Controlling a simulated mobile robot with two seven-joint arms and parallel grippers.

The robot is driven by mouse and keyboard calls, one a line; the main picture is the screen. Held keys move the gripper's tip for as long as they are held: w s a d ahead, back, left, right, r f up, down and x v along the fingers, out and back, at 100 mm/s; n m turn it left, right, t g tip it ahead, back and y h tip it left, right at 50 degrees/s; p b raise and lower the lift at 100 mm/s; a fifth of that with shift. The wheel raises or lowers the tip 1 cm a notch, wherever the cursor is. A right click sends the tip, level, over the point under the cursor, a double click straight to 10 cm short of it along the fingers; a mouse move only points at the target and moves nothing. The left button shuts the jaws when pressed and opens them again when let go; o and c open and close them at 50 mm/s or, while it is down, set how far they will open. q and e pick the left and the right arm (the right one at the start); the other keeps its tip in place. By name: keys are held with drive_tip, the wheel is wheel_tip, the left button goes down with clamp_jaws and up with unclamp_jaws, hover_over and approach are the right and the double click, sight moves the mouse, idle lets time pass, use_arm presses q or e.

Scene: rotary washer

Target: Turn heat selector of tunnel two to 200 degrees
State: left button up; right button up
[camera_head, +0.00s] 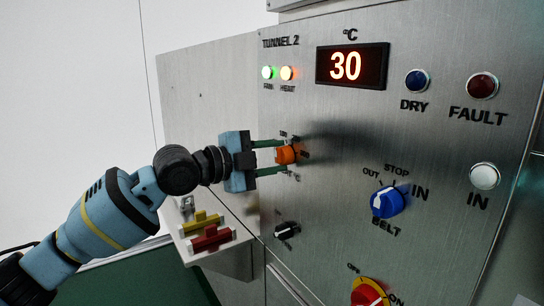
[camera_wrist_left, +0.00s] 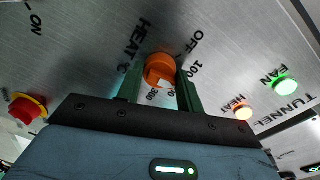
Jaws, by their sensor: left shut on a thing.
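The orange heat selector (camera_head: 286,155) is on the steel panel (camera_head: 330,210) below the Tunnel 2 label. Its printed scale is partly covered by my gripper. My left gripper (camera_head: 277,157) has its two green fingers on either side of the selector, shut on it. In the left wrist view the orange selector (camera_wrist_left: 159,68) sits between the green fingers, with OFF, 100 and 300 readable around it. I cannot tell exactly where the selector points. The red display (camera_head: 350,66) reads 30. My right gripper is not in view.
The green fan lamp (camera_head: 267,72) and orange heat lamp (camera_head: 287,73) are lit. A black knob (camera_head: 286,230) is below the selector, a blue belt knob (camera_head: 388,202) to its right, and a red and yellow switch (camera_head: 369,293) lower down. A small shelf (camera_head: 222,245) holds red and yellow parts.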

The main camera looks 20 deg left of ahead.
use_arm(q)
drive_tip(key=m, duration=0.4)
drive_tip(key=shift+p, duration=0.35)
drive_tip(key=shift+m, duration=0.7)
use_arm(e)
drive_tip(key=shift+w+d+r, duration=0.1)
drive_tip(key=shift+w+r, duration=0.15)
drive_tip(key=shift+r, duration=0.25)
use_arm(q)
drive_tip(key=shift+y, duration=0.3)
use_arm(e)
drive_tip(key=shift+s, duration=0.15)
use_arm(q)
drive_tip(key=o, duration=1)
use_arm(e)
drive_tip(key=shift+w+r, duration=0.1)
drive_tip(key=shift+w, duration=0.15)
use_arm(q)
drive_tip(key=shift+b+v, duration=0.35)
drive_tip(key=shift+v, duration=3.6)
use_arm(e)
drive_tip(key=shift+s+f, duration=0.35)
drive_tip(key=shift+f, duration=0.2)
